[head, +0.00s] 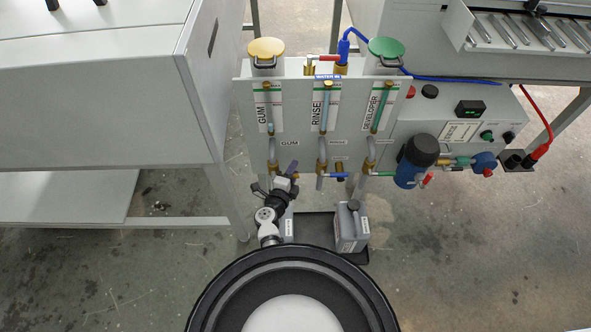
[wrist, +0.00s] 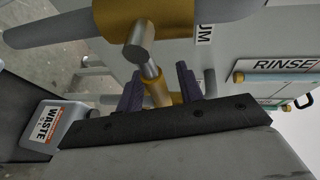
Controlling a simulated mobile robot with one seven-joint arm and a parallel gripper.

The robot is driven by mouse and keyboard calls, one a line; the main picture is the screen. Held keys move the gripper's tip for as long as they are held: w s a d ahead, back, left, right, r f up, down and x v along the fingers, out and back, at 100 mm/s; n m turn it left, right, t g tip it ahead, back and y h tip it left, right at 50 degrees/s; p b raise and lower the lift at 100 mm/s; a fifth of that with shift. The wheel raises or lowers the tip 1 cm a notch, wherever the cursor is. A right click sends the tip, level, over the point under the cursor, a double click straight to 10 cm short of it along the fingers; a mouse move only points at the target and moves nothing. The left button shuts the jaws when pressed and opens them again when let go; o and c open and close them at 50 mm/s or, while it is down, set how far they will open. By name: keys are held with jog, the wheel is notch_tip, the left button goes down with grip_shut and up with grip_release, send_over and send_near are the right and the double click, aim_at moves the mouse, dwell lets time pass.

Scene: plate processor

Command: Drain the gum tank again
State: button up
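The gum tank with its yellow lid (head: 266,47) stands at the left of the panel, above the GUM label (head: 262,112). Its brass drain valve (head: 272,166) is low on the panel, and it fills the top middle of the wrist view (wrist: 130,18). My gripper (head: 289,170) is at this valve. Contact with the valve handle cannot be made out. A grey waste canister (wrist: 48,125) with a WASTE label is at the left.
The rinse valve (head: 322,164) and developer valve (head: 370,160) are close to the right. A large grey cabinet (head: 95,95) bounds the left. A blue filter housing (head: 408,175) is at the right.

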grip_shut()
